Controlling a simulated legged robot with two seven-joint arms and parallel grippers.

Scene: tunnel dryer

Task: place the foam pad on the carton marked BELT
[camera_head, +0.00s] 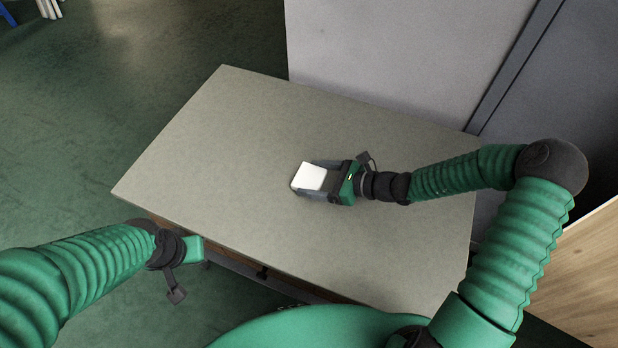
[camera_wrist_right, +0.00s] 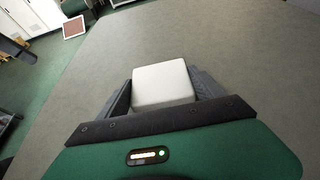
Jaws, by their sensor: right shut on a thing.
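A white block-shaped pad with rounded edges, which looks like the foam pad (camera_head: 309,177), is between the fingers of my right gripper (camera_head: 312,178) over the middle of the grey table. In the right wrist view the pad (camera_wrist_right: 163,85) sits between the two dark fingers of the gripper (camera_wrist_right: 165,92), which is shut on it. I cannot tell whether the pad touches the tabletop. My left gripper (camera_head: 193,249) is at the table's near left edge, its fingers not clearly visible. I see no carton marked BELT in either view.
The grey tabletop (camera_head: 230,130) is bare around the right gripper. A pale panel (camera_head: 390,55) stands along the table's far side, with dark grey panels to its right. A wooden surface (camera_head: 580,275) is at the right. A red-brown framed item (camera_wrist_right: 74,27) lies on the green floor.

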